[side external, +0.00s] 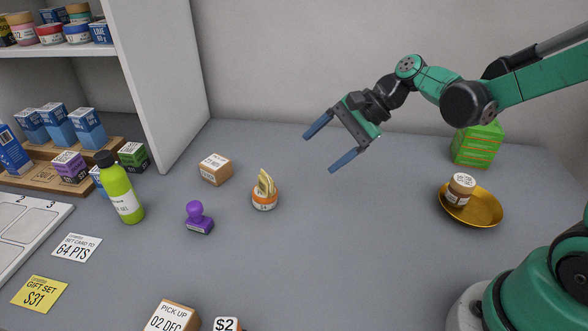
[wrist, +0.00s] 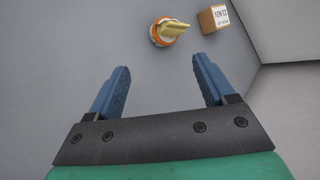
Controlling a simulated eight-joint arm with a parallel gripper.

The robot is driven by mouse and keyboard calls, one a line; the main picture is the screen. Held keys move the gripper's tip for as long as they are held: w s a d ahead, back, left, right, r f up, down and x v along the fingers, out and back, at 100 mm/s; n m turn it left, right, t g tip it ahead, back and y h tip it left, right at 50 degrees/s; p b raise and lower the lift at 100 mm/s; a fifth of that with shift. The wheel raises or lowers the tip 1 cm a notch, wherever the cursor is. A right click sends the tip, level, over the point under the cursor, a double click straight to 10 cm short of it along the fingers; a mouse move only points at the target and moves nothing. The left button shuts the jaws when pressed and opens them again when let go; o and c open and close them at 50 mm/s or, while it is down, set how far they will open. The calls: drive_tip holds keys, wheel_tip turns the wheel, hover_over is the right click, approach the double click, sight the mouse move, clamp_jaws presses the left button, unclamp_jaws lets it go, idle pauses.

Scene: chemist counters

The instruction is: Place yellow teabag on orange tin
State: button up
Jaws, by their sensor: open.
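The yellow teabag (side external: 266,183) is on top of the small round orange tin (side external: 264,199), standing upright or leaning there. In the wrist view the teabag (wrist: 174,27) also lies over the tin (wrist: 157,36), beyond the fingertips. My gripper (side external: 324,148) is open and empty, with blue fingers. It is raised above the counter, to the right of the tin in the side view, and apart from both tin and teabag. In the wrist view its fingers (wrist: 162,62) are spread wide with nothing between them.
A cardboard box (side external: 215,169) and a purple stamp (side external: 199,217) stand near the tin. A green bottle (side external: 121,190) is further left. A gold dish (side external: 476,207) holding a brown jar (side external: 460,190) and green boxes (side external: 477,144) are at right. The middle counter is clear.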

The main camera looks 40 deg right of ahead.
drive_tip(key=s+d+r+n+t+h, duration=0.2)
drive_tip(key=s+n+h, duration=0.5)
drive_tip(key=n, duration=0.7)
drive_tip(key=shift+s+d+n, duration=0.2)
drive_tip(key=shift+s+n, duration=0.1)
drive_tip(key=shift+s, duration=0.35)
